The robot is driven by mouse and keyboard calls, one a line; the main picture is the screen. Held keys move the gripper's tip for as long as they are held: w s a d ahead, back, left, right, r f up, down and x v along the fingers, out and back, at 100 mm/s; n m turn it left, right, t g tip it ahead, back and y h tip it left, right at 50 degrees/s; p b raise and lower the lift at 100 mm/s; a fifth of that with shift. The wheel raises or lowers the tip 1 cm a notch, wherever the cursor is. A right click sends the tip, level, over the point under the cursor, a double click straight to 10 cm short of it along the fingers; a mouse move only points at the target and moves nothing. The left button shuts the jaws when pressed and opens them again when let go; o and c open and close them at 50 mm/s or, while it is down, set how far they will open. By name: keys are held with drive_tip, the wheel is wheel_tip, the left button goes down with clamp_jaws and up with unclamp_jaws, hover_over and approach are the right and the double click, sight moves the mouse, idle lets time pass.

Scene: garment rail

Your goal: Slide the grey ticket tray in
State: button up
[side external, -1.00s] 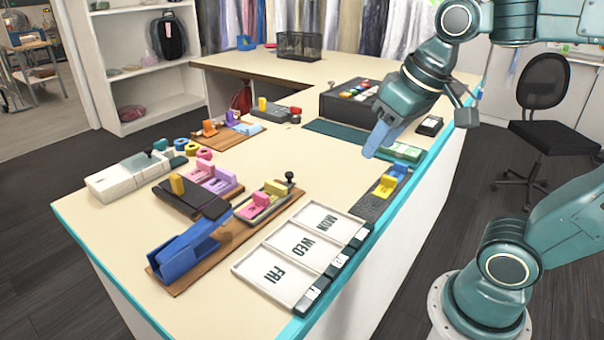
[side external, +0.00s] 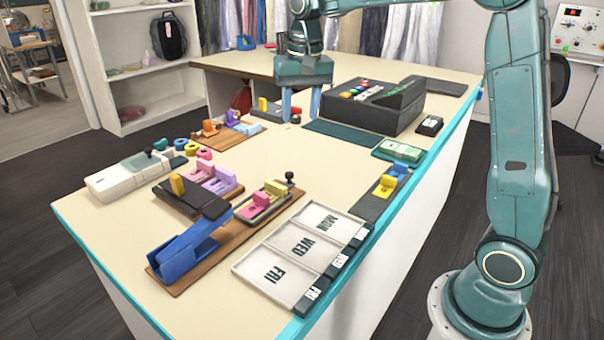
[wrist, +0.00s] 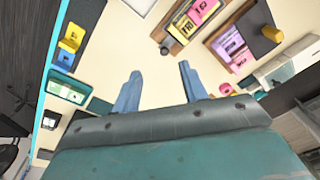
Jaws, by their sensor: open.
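The grey ticket tray (side external: 267,211) sits on a wooden board with pink and yellow tickets in it. A black knob (side external: 290,176) stands at its far right end. In the wrist view the grey tray (wrist: 178,38) is at the top, partly cut off by the frame edge. My gripper (side external: 302,112) points down above the far part of the table, behind the tray and apart from it. Its two blue fingers are apart with nothing between them. They also show in the wrist view (wrist: 160,72) over bare tabletop.
Beside the tray are a purple tray (side external: 220,180), a black box with a yellow handle (side external: 190,198) and a blue tool (side external: 190,248). White day trays (side external: 298,252) lie in front. A dark till (side external: 370,108) stands right of my gripper. The middle tabletop is clear.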

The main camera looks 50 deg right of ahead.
drive_tip(key=m+g, duration=0.1)
drive_tip(key=m, duration=0.1)
hover_over(289, 173)
wheel_tip(289, 173, down, 4)
drive_tip(key=shift+f, duration=0.2)
wheel_tip(289, 173, down, 14)
drive_tip(key=shift+r, duration=0.1)
idle(0.5)
drive_tip(key=shift+c, duration=0.4)
clamp_jaws()
